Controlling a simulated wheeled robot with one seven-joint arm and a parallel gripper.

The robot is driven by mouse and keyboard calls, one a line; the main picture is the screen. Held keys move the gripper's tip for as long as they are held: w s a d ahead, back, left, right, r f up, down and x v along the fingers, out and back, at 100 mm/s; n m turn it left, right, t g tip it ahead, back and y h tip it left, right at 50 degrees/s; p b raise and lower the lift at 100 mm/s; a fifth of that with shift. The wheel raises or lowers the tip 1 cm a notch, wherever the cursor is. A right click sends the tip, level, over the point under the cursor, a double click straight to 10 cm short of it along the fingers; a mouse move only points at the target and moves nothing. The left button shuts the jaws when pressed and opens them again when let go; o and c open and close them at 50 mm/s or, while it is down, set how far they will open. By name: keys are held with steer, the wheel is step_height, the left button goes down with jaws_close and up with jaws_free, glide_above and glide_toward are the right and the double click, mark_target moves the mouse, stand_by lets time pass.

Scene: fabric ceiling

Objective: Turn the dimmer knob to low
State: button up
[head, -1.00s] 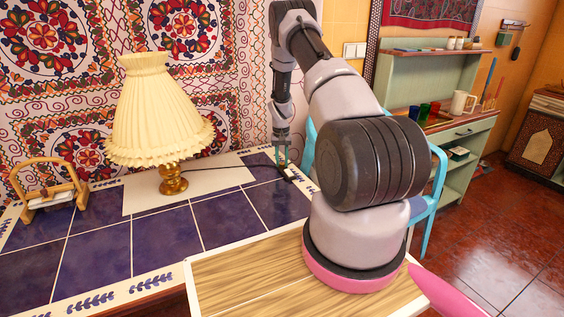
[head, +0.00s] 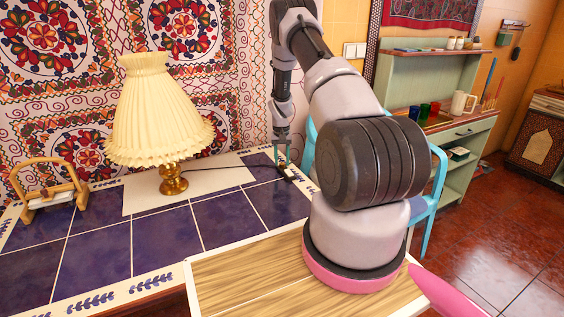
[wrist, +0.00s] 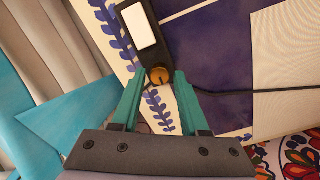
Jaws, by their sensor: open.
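The dimmer is a small black box with a white plate; in the wrist view its white plate (wrist: 141,26) is at the top. Its brass knob (wrist: 159,76) sits on the near end of the box. My gripper (wrist: 160,82) has its two teal fingers apart, one on each side of the knob; I cannot tell whether they touch it. In the head view the dimmer (head: 290,172) lies on the tiled table's right part, with my gripper (head: 282,160) pointing down at it. The knob is too small to make out there.
A black cord (wrist: 255,92) runs from the dimmer to the lamp (head: 160,110) with a pleated cream shade. A wooden napkin holder (head: 48,188) stands at the table's left. A light blue chair (head: 432,205) is close on the right. Blue tiles (head: 165,238) in front are clear.

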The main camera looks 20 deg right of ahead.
step_height(320, 180, up, 10)
steer(key=shift+r, duration=0.15)
steer(key=shift+a, duration=0.1)
stand_by(0.5)
step_height(320, 180, up, 17)
steer(key=t, duration=0.2)
glide_above(281, 164)
steer(key=s+a, duration=0.3)
steer(key=a, duration=0.2)
steer(key=s+a+r+t+y, duration=0.15)
steer(key=s+a+r, duration=0.35)
steer(key=s+r, duration=0.7)
steer(key=s+a+r+t, duration=0.2)
steer(key=s+a+r, duration=0.2)
steer(key=s, duration=0.7)
steer(key=s+a+r+n+t, duration=0.1)
steer(key=s+a+r, duration=0.3)
steer(key=s, duration=0.7)
steer(key=shift+r+t+y, duration=0.35)
steer(key=shift+r, duration=0.6)
